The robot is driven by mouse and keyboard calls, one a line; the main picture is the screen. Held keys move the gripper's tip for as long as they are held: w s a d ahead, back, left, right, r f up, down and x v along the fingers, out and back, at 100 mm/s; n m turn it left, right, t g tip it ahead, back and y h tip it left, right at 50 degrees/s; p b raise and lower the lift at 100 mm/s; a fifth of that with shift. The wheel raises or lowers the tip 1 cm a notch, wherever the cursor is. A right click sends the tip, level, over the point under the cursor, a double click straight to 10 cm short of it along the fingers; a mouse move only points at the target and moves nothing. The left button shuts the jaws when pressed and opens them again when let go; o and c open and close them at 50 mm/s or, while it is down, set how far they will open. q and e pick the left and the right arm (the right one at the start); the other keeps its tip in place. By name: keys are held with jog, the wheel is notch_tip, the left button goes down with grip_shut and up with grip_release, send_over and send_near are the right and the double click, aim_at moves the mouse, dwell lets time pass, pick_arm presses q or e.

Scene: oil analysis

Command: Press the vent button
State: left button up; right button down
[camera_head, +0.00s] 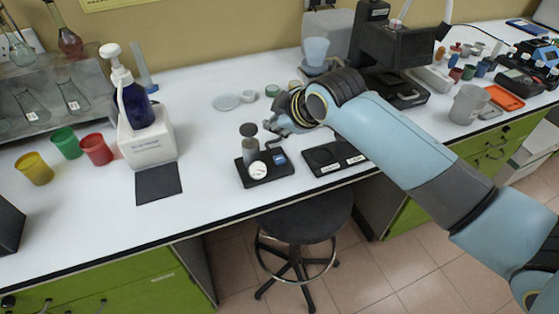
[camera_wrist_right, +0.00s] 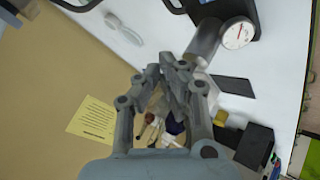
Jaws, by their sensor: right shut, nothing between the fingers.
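A small device on a black base (camera_head: 252,182) stands near the front edge of the bench. It carries a grey metal cylinder (camera_head: 250,150), a round white gauge (camera_head: 257,169) and a small blue part (camera_head: 280,158). I cannot tell which part is the vent button. My right gripper (camera_head: 270,124) is shut and empty, just behind and above this device, apart from it as far as I can see. In the right wrist view the shut fingers (camera_wrist_right: 172,68) are beside the cylinder (camera_wrist_right: 205,42) and the gauge (camera_wrist_right: 238,34). My left gripper is not in view.
A black plate device (camera_head: 322,158) sits just right of the base. A white pump dispenser box (camera_head: 148,142) and black mat (camera_head: 158,182) are to the left, with coloured cups (camera_head: 96,150) beyond. A microscope-like instrument (camera_head: 395,45) stands behind. A stool (camera_head: 305,215) is below the edge.

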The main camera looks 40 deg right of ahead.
jog(key=b, duration=0.6)
send_over(277, 160)
notch_tip(277, 160, down, 7)
jog(key=shift+r, duration=0.1)
jog(key=shift+f, duration=0.35)
jog(key=shift+f, duration=0.1)
dwell(0.6)
jog(key=shift+f, duration=0.3)
jog(key=shift+f, duration=0.45)
dwell(0.6)
jog(key=shift+r, duration=0.1)
jog(key=shift+r+p, duration=0.8)
jog(key=shift+p, duration=0.2)
